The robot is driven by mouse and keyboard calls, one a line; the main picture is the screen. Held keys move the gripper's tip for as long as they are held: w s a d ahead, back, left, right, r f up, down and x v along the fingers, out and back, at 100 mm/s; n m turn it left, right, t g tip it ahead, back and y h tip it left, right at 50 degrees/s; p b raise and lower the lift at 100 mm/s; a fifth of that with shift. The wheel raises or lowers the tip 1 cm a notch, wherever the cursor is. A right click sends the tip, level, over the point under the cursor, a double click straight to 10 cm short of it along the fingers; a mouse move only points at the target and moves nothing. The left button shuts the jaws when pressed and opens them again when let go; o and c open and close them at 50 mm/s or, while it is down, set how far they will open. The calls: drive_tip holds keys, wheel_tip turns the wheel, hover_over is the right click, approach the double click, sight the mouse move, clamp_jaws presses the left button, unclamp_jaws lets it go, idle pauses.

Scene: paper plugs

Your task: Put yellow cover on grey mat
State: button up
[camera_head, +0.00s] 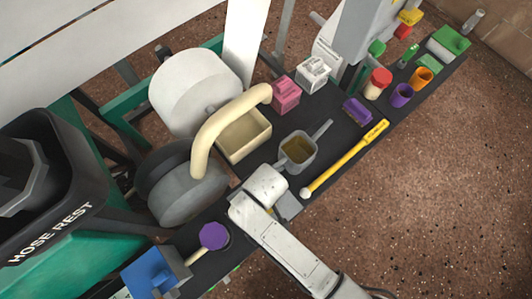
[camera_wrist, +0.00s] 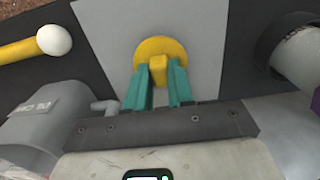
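The yellow cover (camera_wrist: 144,50) is a round disc with a raised knob, seen in the wrist view over the grey mat (camera_wrist: 205,50). My gripper (camera_wrist: 160,72) has its two teal fingers on either side of the knob, touching it as far as I can see. The disc appears to be at or just above the mat; I cannot tell whether it rests on it. In the head view a corner of the grey mat (camera_head: 289,207) shows beside my wrist.
A yellow bar with a white ball end (camera_head: 345,160) lies close to the mat. A grey pot with a handle (camera_head: 312,141) stands beyond the mat. A beige bin (camera_head: 243,158), pink box (camera_head: 286,95) and purple-headed tool (camera_head: 214,236) are on the dark shelf.

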drive_tip(key=o, duration=0.4)
drive_tip(key=shift+o, duration=0.2)
wheel_tip(320, 180, up, 12)
drive_tip(key=p, duration=0.3)
drive_tip(key=shift+r+p, duration=0.15)
drive_tip(key=shift+p, duration=0.15)
drive_tip(key=s+d+r+m, duration=0.1)
drive_tip(key=s+d+m, duration=0.1)
drive_tip(key=d, duration=0.6)
drive_tip(key=s+d+r+m, duration=0.2)
drive_tip(key=s+d, duration=0.1)
drive_tip(key=d, duration=0.6)
drive_tip(key=s+d+r+m+t, duration=0.1)
drive_tip(key=s+d+m, duration=0.2)
drive_tip(key=d, duration=0.5)
drive_tip(key=shift+s+d+r, duration=0.15)
drive_tip(key=shift+d, duration=0.25)
